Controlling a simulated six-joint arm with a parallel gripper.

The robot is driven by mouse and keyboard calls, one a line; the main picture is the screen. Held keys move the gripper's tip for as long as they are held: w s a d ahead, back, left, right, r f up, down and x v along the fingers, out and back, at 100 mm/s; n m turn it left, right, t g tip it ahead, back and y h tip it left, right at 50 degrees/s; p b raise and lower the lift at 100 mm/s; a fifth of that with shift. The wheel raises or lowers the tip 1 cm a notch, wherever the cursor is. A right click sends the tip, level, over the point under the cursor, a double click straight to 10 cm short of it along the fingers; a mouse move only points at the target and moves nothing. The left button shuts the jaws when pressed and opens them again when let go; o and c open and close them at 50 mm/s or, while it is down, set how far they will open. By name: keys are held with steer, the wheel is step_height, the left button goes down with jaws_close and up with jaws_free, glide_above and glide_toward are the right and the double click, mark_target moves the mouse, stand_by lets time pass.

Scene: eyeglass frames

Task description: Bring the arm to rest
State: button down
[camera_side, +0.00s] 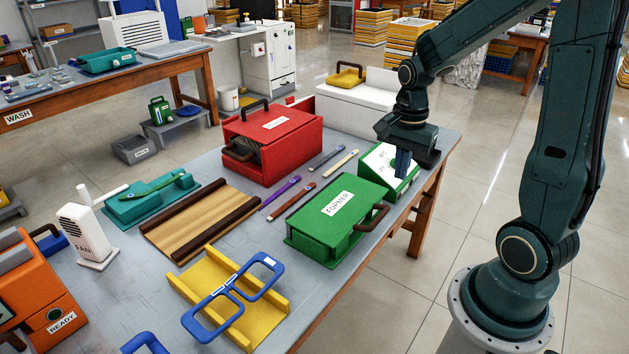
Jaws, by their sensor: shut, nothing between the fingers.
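My gripper (402,163) is shut and empty. It points down over the small white-topped green box (377,168) at the table's right edge, and I cannot tell whether it touches it. The green box labelled FORMER (335,215) stands just in front of it. A blue eyeglass frame (202,318) lies across the yellow cradle (262,322) near the front of the table, well away from my gripper.
A red box (272,142) and a white chest (352,112) stand behind. Several thin strips (281,193) lie mid-table beside a brown-railed wooden tray (158,232). A white fan (86,232) and orange machine (36,290) stand left. Clear floor lies right of the table.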

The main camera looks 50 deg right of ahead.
steer(key=shift+s+r, duration=0.1)
steer(key=shift+r, duration=0.4)
steer(key=s+a+r+n+t, duration=0.5)
steer(key=s+a+r+n, duration=0.4)
steer(key=n, duration=0.9)
steer(key=shift+a+r+t, duration=0.4)
steer(key=shift+a+r, duration=1.15)
steer(key=shift+a, duration=0.9)
